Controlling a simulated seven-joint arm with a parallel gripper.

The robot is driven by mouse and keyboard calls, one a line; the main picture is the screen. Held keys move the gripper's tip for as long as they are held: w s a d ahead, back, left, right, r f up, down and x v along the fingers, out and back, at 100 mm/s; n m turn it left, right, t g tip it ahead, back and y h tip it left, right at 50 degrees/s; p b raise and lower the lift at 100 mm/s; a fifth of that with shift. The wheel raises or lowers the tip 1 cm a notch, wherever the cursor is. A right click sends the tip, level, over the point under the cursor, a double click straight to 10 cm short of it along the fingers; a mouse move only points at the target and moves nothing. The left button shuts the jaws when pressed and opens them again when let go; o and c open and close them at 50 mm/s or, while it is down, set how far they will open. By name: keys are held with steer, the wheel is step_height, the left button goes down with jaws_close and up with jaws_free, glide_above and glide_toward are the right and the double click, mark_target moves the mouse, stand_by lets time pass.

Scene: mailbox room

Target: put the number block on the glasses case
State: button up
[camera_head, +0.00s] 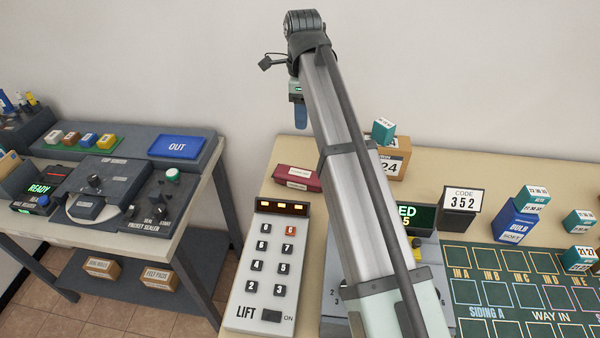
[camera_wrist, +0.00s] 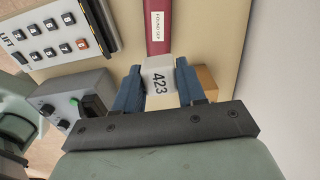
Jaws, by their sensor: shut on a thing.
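My gripper (camera_wrist: 160,78) is shut on a white number block (camera_wrist: 159,76) marked 423, with a blue finger on each side. In the head view one blue finger of my gripper (camera_head: 301,116) shows above the table, and the block cannot be made out there. The dark red glasses case (camera_head: 297,178), with white labels, lies on the table below and a little in front of the finger. In the wrist view the case (camera_wrist: 158,30) runs up from behind the block, which covers its near end. The block looks raised above it; the exact gap cannot be told.
A LIFT keypad panel (camera_head: 267,265) stands in front of the case. Right of it, partly behind my arm, is a cardboard box (camera_head: 393,160) with a teal block (camera_head: 383,131) on top.

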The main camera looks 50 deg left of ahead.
glide_toward(300, 172)
step_height(300, 172, down, 5)
steer(key=shift+f, duration=0.1)
stand_by(0.7)
steer(key=shift+f, duration=0.15)
steer(key=o, duration=1)
steer(key=shift+r, duration=0.2)
step_height(300, 172, up, 12)
stand_by(0.5)
